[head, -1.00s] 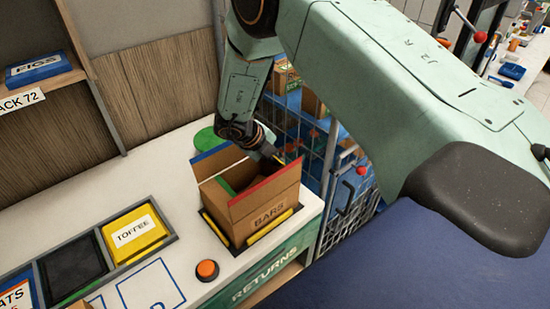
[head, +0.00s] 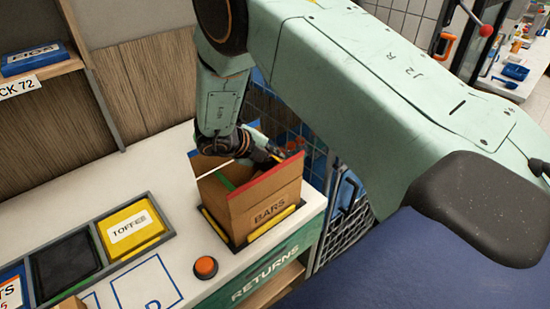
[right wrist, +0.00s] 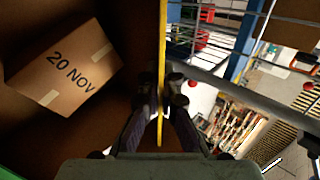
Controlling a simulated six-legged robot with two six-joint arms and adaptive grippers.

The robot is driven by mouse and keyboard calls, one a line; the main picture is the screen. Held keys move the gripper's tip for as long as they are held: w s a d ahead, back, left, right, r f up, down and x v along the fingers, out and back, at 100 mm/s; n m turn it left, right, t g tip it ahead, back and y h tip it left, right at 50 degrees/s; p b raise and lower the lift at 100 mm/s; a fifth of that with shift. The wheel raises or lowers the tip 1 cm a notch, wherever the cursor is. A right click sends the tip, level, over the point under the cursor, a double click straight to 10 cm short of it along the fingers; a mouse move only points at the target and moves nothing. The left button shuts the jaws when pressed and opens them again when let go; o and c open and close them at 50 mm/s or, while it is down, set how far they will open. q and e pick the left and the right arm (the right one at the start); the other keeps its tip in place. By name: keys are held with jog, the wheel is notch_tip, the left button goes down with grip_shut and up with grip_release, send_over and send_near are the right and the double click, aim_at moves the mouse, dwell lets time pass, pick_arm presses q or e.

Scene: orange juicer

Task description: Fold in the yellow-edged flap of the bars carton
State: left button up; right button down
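The open brown bars carton (head: 262,209) stands at the counter's right end. Its red-edged flap (head: 265,176) is up at the front, and a green edge (head: 225,183) shows lower at the left. My right gripper (head: 274,153) is at the carton's far right. In the right wrist view the yellow-edged flap (right wrist: 162,45) stands edge-on between my right fingertips (right wrist: 161,92), one on each side, close together, so the gripper looks shut on it. In the head view my arm hides much of this flap. A box marked 20 NOV (right wrist: 68,75) lies inside the carton. My left gripper is out of view.
The carton sits in a dark frame with yellow strips (head: 270,224). An orange button (head: 205,267) is in front. Toffee (head: 131,228) and dark (head: 66,263) bins are at the left. A wire cage (head: 345,235) stands right of the counter.

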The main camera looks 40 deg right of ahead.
jog(key=shift+d, duration=0.2)
jog(key=c, duration=1.6)
grip_release()
jog(key=shift+a+r, duration=0.15)
jog(key=v, duration=1.1)
jog(key=shift+a+r, duration=0.25)
jog(key=shift+a, duration=0.1)
jog(key=shift+s, duration=0.1)
